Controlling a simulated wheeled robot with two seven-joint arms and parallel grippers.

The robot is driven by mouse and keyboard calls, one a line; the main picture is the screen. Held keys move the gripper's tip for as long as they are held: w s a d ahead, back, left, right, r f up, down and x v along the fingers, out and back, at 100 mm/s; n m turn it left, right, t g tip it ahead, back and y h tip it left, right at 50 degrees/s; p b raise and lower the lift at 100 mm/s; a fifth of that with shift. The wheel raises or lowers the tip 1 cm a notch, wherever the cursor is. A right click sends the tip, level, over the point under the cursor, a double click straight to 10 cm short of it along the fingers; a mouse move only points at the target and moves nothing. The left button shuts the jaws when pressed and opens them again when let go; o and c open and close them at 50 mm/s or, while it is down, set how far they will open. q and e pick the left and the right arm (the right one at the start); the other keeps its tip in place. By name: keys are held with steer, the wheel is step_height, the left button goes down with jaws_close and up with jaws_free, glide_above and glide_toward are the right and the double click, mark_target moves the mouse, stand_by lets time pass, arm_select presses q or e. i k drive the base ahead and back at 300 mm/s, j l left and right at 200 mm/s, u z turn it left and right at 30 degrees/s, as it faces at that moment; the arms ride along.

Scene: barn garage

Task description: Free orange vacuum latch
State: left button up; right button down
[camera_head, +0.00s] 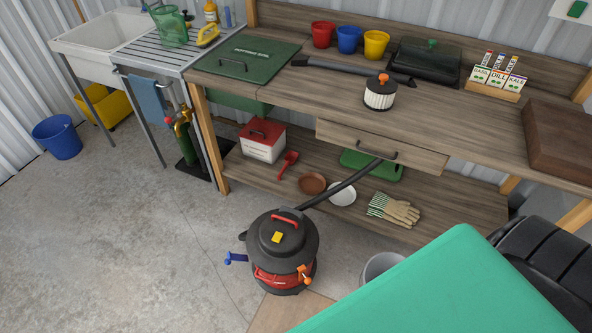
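A black shop vacuum (285,240) stands on the concrete floor in front of the workbench. Its domed lid has a red handle (287,216) and a yellow square (277,237). The orange latch (304,274) is on the right front side of the drum, near the lid's rim; whether it is fastened is too small to tell. A blue latch (236,258) sticks out on the left side. A red part (274,277) shows on the drum's front. A dark hose (345,184) runs from the vacuum up to the right. Neither of my grippers is in view.
The workbench (450,112) holds a white filter with an orange knob (380,94). A partly open drawer (370,147) overhangs the lower shelf. A grey bucket (381,268) and a large teal surface (450,290) are right of the vacuum.

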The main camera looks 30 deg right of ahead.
mark_target(302, 269)
steer(key=k+l, duration=0.15)
steer(key=l, duration=0.25)
steer(key=k+l, duration=0.1)
steer(key=l, duration=0.3)
steer(key=k+l, duration=0.15)
steer(key=l, duration=0.2)
steer(key=k+l, duration=0.1)
steer(key=l, duration=0.3)
